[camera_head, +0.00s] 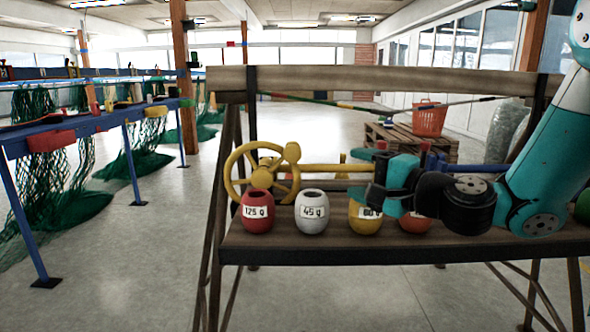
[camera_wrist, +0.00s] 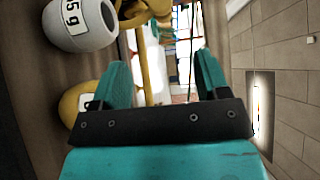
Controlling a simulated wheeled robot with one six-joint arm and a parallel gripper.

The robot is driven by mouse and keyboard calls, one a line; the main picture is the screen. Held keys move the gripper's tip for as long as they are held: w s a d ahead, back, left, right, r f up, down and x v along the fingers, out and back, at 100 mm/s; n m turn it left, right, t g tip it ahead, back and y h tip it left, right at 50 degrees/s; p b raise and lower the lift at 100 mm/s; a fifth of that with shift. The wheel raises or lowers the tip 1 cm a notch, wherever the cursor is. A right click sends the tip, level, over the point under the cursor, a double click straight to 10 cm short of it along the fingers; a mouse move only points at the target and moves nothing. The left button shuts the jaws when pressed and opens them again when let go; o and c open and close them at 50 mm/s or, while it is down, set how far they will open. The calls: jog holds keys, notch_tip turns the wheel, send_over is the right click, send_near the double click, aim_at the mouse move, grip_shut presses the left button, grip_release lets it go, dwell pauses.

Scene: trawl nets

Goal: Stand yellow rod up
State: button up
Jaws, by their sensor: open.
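The yellow rod (camera_head: 325,168) lies level behind the row of floats on the bench in the head view. Its left part is near the yellow wheel (camera_head: 237,170), and its right end is hidden behind my gripper. My gripper (camera_head: 376,188) is open, above the yellow float and in front of the rod, pointing left. In the wrist view its two teal fingers (camera_wrist: 163,72) stand apart with nothing gripped between them. A yellow bar (camera_wrist: 150,75) shows beyond them there; I cannot tell for certain that it is the rod.
On the bench (camera_head: 300,243) stand a red float (camera_head: 257,211), a white float (camera_head: 312,211), a yellow float (camera_head: 362,222) and an orange-red float (camera_head: 415,224). A blue rod (camera_head: 472,168) lies at right. A wooden beam (camera_head: 400,80) spans the back.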

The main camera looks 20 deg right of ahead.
aim_at(295, 155)
jog(key=p+x, duration=0.5)
jog(key=x, duration=1.2)
jog(key=shift+p, duration=0.3)
